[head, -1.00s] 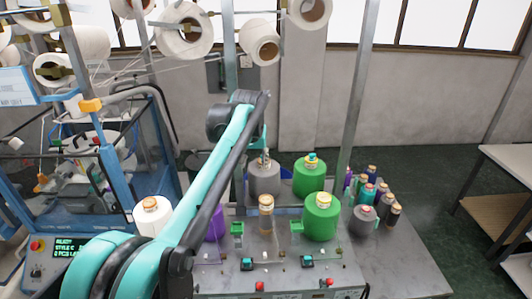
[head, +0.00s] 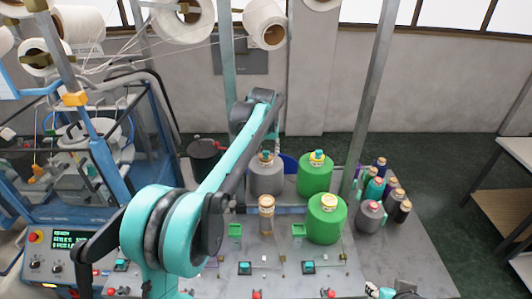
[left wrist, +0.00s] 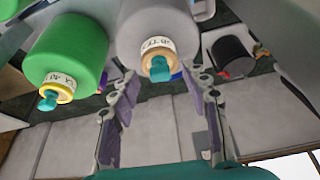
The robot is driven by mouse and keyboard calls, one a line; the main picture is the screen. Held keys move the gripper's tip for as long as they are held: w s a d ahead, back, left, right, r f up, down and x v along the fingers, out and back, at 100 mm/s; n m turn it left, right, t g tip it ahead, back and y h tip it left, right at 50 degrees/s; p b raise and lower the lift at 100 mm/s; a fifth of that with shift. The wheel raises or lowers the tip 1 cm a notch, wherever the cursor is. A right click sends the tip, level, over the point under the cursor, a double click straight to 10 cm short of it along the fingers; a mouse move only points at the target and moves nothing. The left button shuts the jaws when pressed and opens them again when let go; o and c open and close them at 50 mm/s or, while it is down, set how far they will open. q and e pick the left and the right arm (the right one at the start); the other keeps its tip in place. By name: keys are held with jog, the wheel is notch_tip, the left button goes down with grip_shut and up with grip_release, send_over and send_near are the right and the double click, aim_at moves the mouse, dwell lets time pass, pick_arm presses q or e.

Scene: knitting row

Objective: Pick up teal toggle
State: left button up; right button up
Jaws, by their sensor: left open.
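A small teal toggle (head: 266,154) stands on top of a grey yarn cone (head: 265,176). In the left wrist view the toggle (left wrist: 160,68) sticks out of the cone's tan core. A similar teal piece (head: 318,154) tops the green cone (head: 314,178) beside it; it also shows in the left wrist view (left wrist: 48,100). My left gripper (left wrist: 162,88) is open and empty. Its fingers lie to either side of the grey cone's toggle, apart from it. A small teal, white and dark part at the head view's bottom edge seems to be my right gripper (head: 385,291), mostly cut off.
A second green cone (head: 326,218) and a tan spool (head: 266,213) stand nearer on the panel. Several small dark spools (head: 393,192) cluster at the right. Teal switches (head: 245,268) sit on the front panel. A metal post (head: 372,100) rises right of the cones.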

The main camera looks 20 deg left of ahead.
pick_arm(q)
jog(key=shift+w+f, duration=0.3)
jog(key=shift+f, duration=0.25)
jog(key=shift+s, duration=0.15)
jog(key=shift+c, duration=0.4)
jog(key=shift+r, duration=0.1)
jog(key=c, duration=0.7)
